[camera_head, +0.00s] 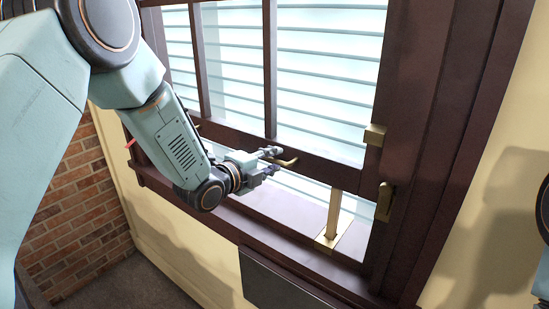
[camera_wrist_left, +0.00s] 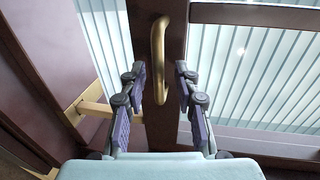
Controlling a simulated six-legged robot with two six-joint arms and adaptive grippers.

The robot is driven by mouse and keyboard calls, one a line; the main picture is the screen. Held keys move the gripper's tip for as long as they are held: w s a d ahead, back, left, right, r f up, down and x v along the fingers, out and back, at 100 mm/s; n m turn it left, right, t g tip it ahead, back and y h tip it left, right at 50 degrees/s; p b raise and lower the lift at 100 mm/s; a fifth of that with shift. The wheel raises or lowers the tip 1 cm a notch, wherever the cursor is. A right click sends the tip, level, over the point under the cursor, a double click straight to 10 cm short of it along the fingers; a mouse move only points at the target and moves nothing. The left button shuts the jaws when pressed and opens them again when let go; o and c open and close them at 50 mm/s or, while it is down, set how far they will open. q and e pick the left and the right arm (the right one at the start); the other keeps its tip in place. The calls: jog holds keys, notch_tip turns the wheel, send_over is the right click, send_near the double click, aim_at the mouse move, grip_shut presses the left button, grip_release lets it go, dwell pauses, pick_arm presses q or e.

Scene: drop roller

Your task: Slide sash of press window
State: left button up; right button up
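The dark brown window sash (camera_head: 325,168) is raised, with a gap between its bottom rail and the sill (camera_head: 225,205). A curved brass handle (camera_head: 287,162) sits on the bottom rail, and it also shows in the left wrist view (camera_wrist_left: 155,45). My left gripper (camera_head: 272,162) is at the handle. In the left wrist view its two fingers (camera_wrist_left: 160,82) are apart, one on each side of the handle's near end, with visible gaps. A brass prop (camera_head: 334,215) stands upright on the sill under the rail. My right gripper is out of view.
A brass block (camera_head: 375,134) and a brass latch (camera_head: 384,200) are on the right side of the window frame. A dark panel (camera_head: 280,284) is below the sill. A brick wall (camera_head: 75,195) stands at the left. Pale blinds (camera_head: 330,50) show behind the glass.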

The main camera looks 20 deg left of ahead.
pick_arm(q)
jog(key=shift+w+a+f, duration=0.15)
jog(key=shift+w+f, duration=0.05)
jog(key=shift+w, duration=0.45)
jog(key=shift+d, duration=0.35)
jog(key=shift+c, duration=1.1)
jog(key=shift+a, duration=0.3)
grip_shut()
jog(key=shift+d, duration=0.1)
